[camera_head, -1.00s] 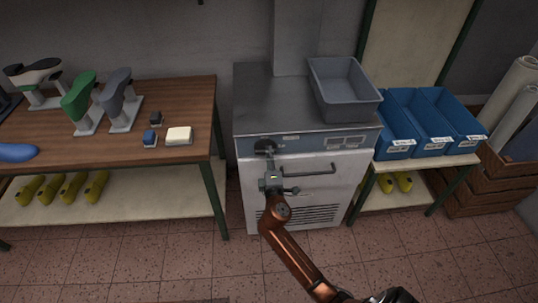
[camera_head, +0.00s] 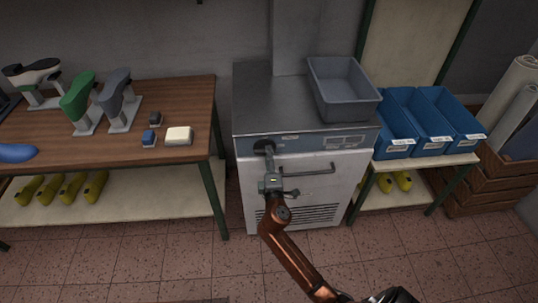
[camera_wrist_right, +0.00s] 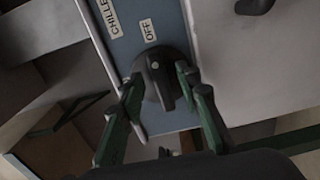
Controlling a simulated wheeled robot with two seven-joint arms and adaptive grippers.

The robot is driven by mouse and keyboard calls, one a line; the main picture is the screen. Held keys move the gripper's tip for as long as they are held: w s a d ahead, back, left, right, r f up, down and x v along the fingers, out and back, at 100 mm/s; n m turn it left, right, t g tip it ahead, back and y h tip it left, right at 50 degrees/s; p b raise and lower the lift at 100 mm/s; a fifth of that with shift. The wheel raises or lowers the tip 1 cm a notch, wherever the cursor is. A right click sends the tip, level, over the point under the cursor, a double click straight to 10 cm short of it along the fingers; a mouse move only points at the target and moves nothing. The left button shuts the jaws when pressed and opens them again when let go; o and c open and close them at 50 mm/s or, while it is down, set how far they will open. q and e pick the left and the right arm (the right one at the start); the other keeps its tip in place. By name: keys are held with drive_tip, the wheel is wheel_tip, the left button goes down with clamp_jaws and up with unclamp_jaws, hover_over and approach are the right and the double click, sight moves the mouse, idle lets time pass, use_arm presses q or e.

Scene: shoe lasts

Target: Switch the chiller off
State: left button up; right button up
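The chiller (camera_head: 305,165) is a pale cabinet with a metal top and a blue-grey control strip at its upper front. Its dark rotary knob (camera_wrist_right: 160,82) has a pale dot and a raised grip. In the right wrist view the word OFF (camera_wrist_right: 148,30) is printed beside the knob, near a CHILLER label (camera_wrist_right: 110,15). My right gripper (camera_wrist_right: 160,80) has its green fingers on either side of the knob, with the grip bar between them and some room visible beside it. In the head view my right gripper (camera_head: 268,150) reaches the strip's left end. My left gripper is out of view.
A grey bin (camera_head: 345,92) stands on the chiller's top. A horizontal handle (camera_head: 308,171) crosses the chiller's front, close to my right wrist. A wooden bench (camera_head: 60,148) with shoe lasts is at left; blue bins (camera_head: 432,125) are at right. The tiled floor in front is clear.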

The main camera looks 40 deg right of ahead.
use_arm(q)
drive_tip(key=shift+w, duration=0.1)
use_arm(e)
drive_tip(key=v, duration=1.1)
drive_tip(key=shift+w+f, duration=0.1)
